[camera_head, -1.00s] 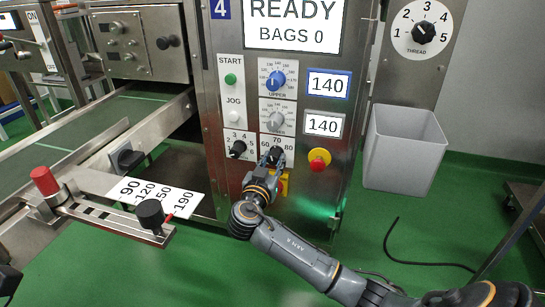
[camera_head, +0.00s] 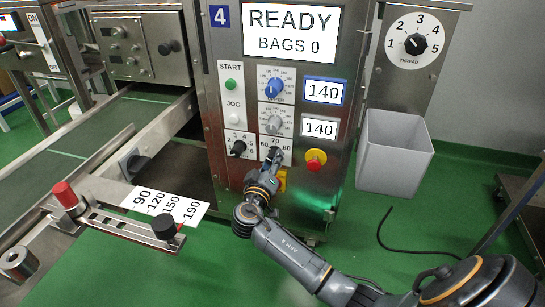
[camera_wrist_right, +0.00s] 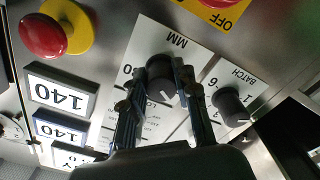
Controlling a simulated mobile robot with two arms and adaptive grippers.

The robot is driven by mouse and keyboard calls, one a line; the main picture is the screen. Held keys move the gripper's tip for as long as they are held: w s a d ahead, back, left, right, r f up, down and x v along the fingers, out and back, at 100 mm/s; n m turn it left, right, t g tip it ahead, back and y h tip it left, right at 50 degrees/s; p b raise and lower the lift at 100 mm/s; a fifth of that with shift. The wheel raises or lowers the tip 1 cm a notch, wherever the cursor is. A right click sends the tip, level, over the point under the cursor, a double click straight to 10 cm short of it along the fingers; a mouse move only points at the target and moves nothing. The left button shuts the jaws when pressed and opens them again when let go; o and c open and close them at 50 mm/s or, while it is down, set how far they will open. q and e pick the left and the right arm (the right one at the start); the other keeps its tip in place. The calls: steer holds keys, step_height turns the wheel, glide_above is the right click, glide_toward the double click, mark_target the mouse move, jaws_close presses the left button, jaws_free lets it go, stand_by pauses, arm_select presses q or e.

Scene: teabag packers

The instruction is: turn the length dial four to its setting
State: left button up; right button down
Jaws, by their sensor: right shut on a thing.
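The length dial (camera_wrist_right: 160,85) is a dark round knob on a white plate marked MM in the right wrist view. In the head view its plate (camera_head: 285,146) shows 60, 70 and 80 on machine four's steel front, below the two blue and grey dials. My right gripper (camera_head: 273,156) covers most of the knob there. In the right wrist view my right gripper (camera_wrist_right: 158,88) has one finger on each side of the knob and is shut on it. The fingers and the tilt hide most of the numbers, so the pointer's setting cannot be read. My left gripper is not in view.
The black batch dial (camera_head: 238,148) is just left of the length dial. A red and yellow stop button (camera_head: 315,159) sits to the right. The screen (camera_head: 290,30) reads READY, BAGS 0. Two displays (camera_head: 323,91) read 140. A grey bin (camera_head: 394,155) is further right.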

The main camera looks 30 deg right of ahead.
stand_by(0.4)
steer(key=c, duration=1)
jaws_free()
steer(key=shift+a, duration=0.1)
steer(key=v, duration=1.2)
